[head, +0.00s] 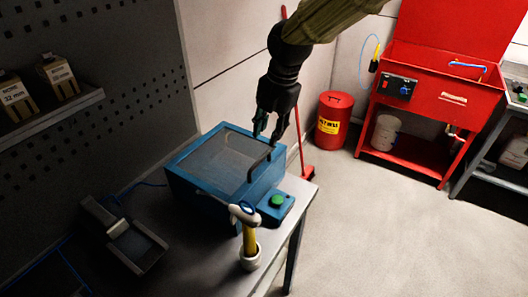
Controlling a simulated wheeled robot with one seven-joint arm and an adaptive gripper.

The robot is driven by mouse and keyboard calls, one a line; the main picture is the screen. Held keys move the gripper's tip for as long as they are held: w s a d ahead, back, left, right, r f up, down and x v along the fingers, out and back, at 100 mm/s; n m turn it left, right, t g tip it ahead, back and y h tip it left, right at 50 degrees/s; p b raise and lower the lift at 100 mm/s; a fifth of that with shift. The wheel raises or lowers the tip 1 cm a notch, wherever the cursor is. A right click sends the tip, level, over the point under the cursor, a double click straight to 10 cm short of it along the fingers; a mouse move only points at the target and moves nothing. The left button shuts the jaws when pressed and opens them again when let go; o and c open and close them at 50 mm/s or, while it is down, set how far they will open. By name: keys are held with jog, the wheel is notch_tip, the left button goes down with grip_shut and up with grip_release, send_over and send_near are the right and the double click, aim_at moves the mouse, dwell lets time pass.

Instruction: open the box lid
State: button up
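The blue box (200,192) stands on the workbench in the head view. Its lid has a blue frame and a grey, window-like panel (218,163), and it looks shut. A dark bar handle (259,164) sits along the lid's right side. My gripper (268,135) points down just above the far end of the handle. Its two dark fingers are apart with a gap between them, and nothing shows in the gap. I cannot tell whether a fingertip touches the handle or lid.
A green button (277,201) is on a blue base at the box's right. A grey device (130,243) lies at left. A shelf (50,116) juts from the left wall.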

aim_at(262, 157)
jog(key=f, duration=0.3)
jog(key=a+f+p, duration=0.1)
jog(key=f, duration=0.1)
jog(key=w+f+p, duration=0.1)
jog(key=f, duration=0.2)
jog(key=shift+a+f, duration=0.25)
jog(key=shift+f, duration=0.1)
jog(key=shift+w, duration=0.1)
grip_shut()
